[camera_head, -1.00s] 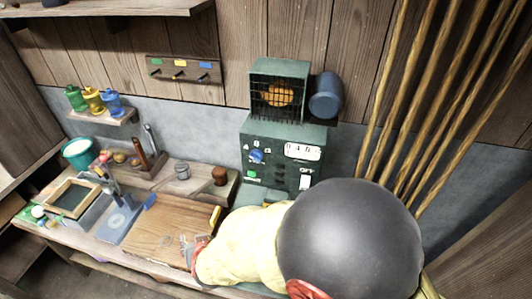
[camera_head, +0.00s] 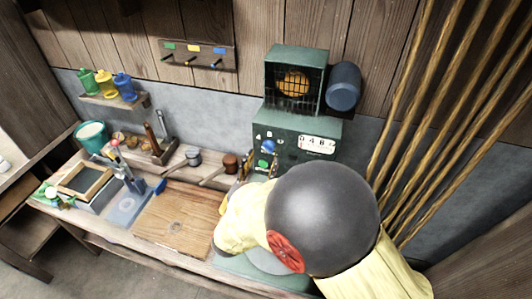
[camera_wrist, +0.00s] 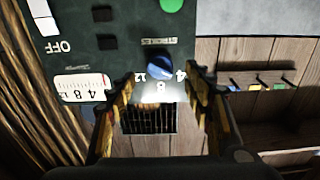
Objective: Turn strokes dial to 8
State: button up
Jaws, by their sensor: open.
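The blue dial (camera_head: 268,146) is on the front panel of the green machine (camera_head: 300,128). In the wrist view the blue dial (camera_wrist: 158,62) shows close up, with the numerals 4 and 8 and a partly hidden one around it. Its small label is too blurred to read, and I cannot tell its exact setting. My gripper (camera_wrist: 160,76) is open and empty, its two fingers on either side of the dial in that view; contact cannot be told. In the head view my gripper (camera_head: 241,168) is at the panel's left side, partly hidden by my arm.
A green button (camera_head: 263,163) and a white number strip (camera_head: 317,144) are on the same panel. Dark switches and an OFF label (camera_wrist: 53,47) show in the wrist view. Wooden poles (camera_head: 425,110) stand at the right. The wooden board (camera_head: 178,222) is clear.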

aim_at(268, 147)
jog(key=shift+x, duration=2.25)
jog(key=c, duration=1.1)
jog(key=shift+c, duration=0.3)
